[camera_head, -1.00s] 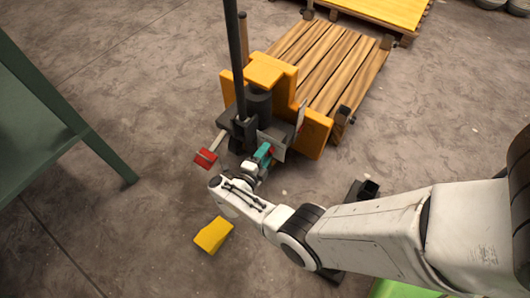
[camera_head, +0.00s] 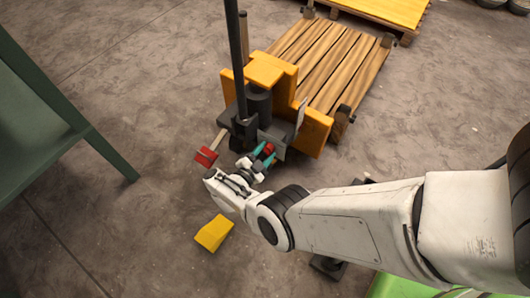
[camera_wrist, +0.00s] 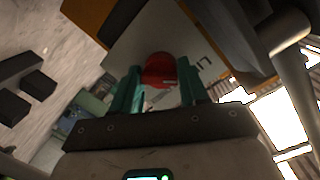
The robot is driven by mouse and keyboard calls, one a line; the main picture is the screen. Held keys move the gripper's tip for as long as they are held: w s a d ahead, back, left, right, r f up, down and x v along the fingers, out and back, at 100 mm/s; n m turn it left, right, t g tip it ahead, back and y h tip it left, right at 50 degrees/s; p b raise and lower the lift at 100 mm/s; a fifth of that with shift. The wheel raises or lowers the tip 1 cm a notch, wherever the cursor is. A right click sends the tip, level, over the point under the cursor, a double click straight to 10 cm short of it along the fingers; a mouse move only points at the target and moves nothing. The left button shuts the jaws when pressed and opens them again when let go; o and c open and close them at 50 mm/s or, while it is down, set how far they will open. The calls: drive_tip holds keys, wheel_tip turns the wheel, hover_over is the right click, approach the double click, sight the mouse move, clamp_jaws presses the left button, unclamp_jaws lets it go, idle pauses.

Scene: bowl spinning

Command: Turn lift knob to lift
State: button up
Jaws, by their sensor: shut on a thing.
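The yellow pallet truck (camera_head: 272,70) stands with its dark pump unit and upright handle (camera_head: 236,60) towards me. A red knob (camera_head: 268,149) sits by the grey plate (camera_head: 272,140) at its near side. It also shows in the wrist view (camera_wrist: 158,68) in front of a pale plate (camera_wrist: 150,40). My gripper (camera_head: 263,157) has its teal fingers on either side of the red knob and is shut on it. The fingers partly hide the knob in the head view.
A red-ended lever (camera_head: 206,157) sticks out to the left. A yellow block (camera_head: 213,233) lies on the floor. A green table or frame (camera_head: 60,120) stands at left. A wooden pallet (camera_head: 325,60) lies behind the truck. Bare floor is free at lower left.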

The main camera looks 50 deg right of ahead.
drive_tip(key=shift+w+r, duration=0.1)
drive_tip(key=shift+w, duration=0.1)
idle(0.4)
drive_tip(key=o, duration=1)
drive_tip(key=shift+s, duration=0.1)
drive_tip(key=a+r, duration=0.1)
drive_tip(key=a, duration=0.9)
drive_tip(key=shift+s+a+p, duration=0.15)
drive_tip(key=shift+a+p, duration=0.25)
